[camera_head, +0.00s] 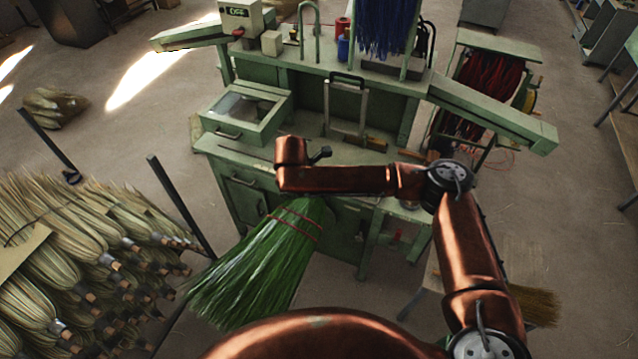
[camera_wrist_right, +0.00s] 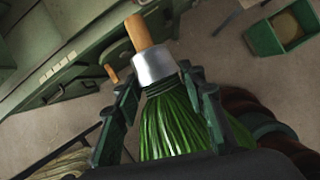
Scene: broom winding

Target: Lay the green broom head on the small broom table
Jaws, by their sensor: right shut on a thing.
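The green broom head (camera_head: 265,262) hangs in front of the green workbench, bristles down and flaring to the lower left, with red binding near its top. In the right wrist view it shows close up as green bristles (camera_wrist_right: 170,125) below a silver collar (camera_wrist_right: 156,66) and a wooden stub. My right gripper (camera_wrist_right: 163,95) has its fingers on both sides of the broom just below the collar, shut on it. In the head view my copper arm hides this grip. A small pale table (camera_head: 432,287), likely the broom table, shows partly behind my right arm. My left gripper is not in view.
The green workbench (camera_head: 250,150) with a glass-topped box (camera_head: 243,112) stands behind the broom. Racks of straw brooms (camera_head: 70,265) fill the left. A straw broom (camera_head: 535,305) lies at lower right. Open floor (camera_head: 560,220) lies right of the bench.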

